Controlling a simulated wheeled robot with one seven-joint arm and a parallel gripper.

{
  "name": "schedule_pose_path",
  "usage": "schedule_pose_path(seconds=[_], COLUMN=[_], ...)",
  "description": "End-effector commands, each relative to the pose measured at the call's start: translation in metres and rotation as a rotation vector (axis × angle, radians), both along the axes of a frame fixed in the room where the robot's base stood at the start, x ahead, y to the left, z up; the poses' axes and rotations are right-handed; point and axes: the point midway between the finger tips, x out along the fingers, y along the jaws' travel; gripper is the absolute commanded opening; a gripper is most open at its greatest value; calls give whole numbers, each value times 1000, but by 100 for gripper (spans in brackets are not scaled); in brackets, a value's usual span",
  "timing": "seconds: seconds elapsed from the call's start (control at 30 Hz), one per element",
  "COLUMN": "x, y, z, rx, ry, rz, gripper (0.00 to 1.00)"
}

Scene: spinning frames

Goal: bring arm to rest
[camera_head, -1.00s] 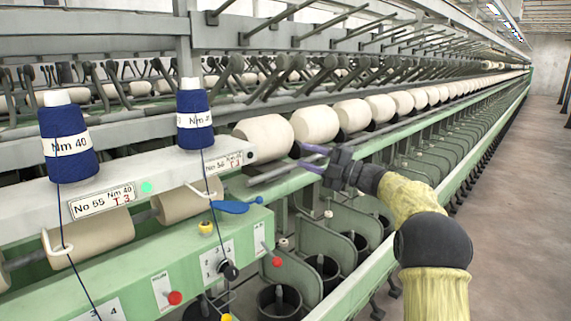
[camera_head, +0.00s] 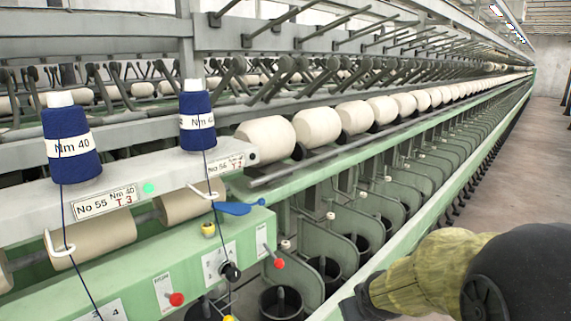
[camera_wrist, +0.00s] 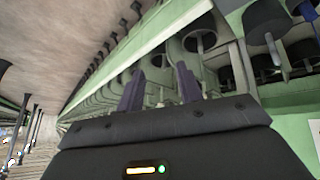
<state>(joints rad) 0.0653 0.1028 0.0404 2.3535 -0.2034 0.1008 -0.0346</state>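My gripper (camera_wrist: 160,88) shows in the wrist view with two purple-grey fingers apart and nothing between them. Beyond the fingers are the green machine frame (camera_wrist: 135,40) and its dark cups. In the head view my arm is at the lower right, in front of the green rail; its yellow sleeve runs down to a dark wrist part at the bottom edge. The fingers are not visible in the head view.
The spinning frame (camera_head: 420,185) runs into the distance with a row of white bobbins (camera_head: 318,127). Two blue yarn cones (camera_head: 70,150) stand at the left above red knobs (camera_head: 176,299). The aisle floor (camera_head: 510,190) at the right is clear.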

Motion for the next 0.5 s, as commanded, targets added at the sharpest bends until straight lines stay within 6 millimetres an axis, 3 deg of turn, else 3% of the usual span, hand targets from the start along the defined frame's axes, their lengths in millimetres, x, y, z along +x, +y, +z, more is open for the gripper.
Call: schedule_pose_path(seconds=[0.03, 0.1, 0.2, 0.33, 0.5], x=[-29, -66, -107, -130, -131], y=[2, 5, 10, 15, 15], z=[-12, -26, -39, -45, -46], rx=[24, 57, 93, 114, 115], ry=[76, 177, 286, 349, 354], rz=[-41, -94, -151, -184, -187], gripper=[36, 36, 36, 36, 36])
